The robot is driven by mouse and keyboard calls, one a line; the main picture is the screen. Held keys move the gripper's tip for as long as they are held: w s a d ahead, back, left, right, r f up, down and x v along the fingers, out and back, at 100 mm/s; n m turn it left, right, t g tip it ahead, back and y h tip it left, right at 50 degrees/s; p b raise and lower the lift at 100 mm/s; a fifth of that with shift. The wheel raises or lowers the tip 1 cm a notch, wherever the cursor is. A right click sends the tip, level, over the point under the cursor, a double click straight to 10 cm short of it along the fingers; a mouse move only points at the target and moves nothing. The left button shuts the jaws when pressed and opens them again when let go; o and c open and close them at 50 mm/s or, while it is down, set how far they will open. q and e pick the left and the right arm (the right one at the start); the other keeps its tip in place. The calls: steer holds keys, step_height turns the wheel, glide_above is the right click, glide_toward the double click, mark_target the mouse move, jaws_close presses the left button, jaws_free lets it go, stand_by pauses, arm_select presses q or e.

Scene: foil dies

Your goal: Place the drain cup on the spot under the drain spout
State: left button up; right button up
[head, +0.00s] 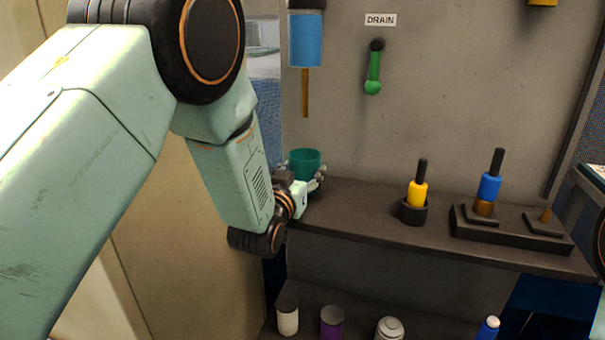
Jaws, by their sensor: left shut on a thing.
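The drain cup (304,160), a teal open-topped cup, is at the left end of the dark shelf (365,205). My left gripper (312,184) is shut on it from the left, and the gripper hides part of its lower side. The cup looks upright. I cannot tell whether its base touches the shelf. The drain spout (305,95), a thin brass tube, hangs below a blue cylinder (305,40) and above the cup in the picture. The marked spot is not visible. My right gripper is not in view.
A green drain lever (373,75) hangs under the DRAIN label (380,20). A yellow-handled tool (417,190) in a dark holder and a blue-handled tool (489,184) on a dark block stand on the shelf's right. Several containers, including a purple one (332,324), stand below.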

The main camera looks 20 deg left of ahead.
arm_select(q)
steer(key=shift+f, duration=0.25)
steer(key=o, duration=1.3)
steer(key=shift+w+r, duration=0.1)
steer(key=shift+r, duration=0.15)
steer(key=s+p, duration=0.2)
steer(key=s, duration=1)
steer(key=shift+a+p, duration=0.25)
steer(key=shift+p, duration=0.1)
